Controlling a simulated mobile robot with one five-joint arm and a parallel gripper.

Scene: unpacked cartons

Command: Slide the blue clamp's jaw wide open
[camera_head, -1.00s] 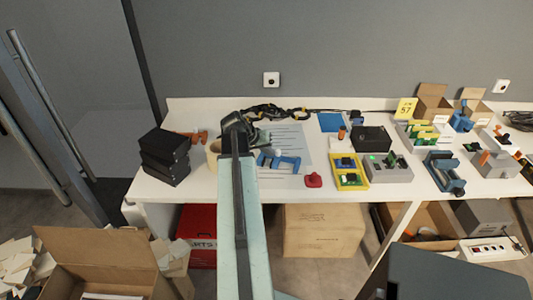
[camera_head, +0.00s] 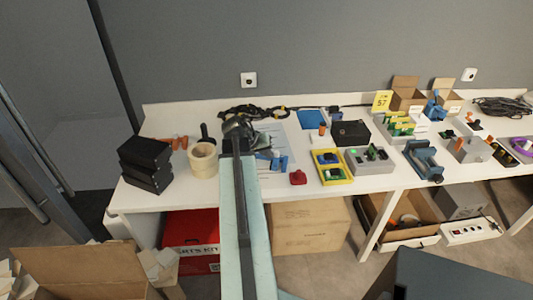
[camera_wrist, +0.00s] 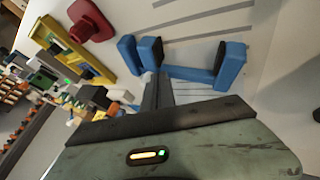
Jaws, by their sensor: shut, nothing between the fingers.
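The blue clamp (camera_wrist: 192,75) lies on the white table in the wrist view. One upright blue jaw (camera_wrist: 230,66) stands at its right end, and two blue blocks (camera_wrist: 150,53) stand close together at its left end. My gripper (camera_wrist: 157,80) is shut and empty. Its dark fingertips appear just beside the left blocks and overlap the bar's edge in the picture; I cannot tell whether they touch. In the head view, the clamp (camera_head: 281,162) lies right of my arm, which partly hides it. My fingertips are hidden there.
A red knob-like piece (camera_head: 298,178) and a yellow tray (camera_head: 329,165) lie right of the clamp. Tape rolls (camera_head: 203,160) and black boxes (camera_head: 147,165) stand on the left. A blue vise (camera_head: 424,158) stands farther right. A printed sheet (camera_head: 283,140) lies behind the clamp.

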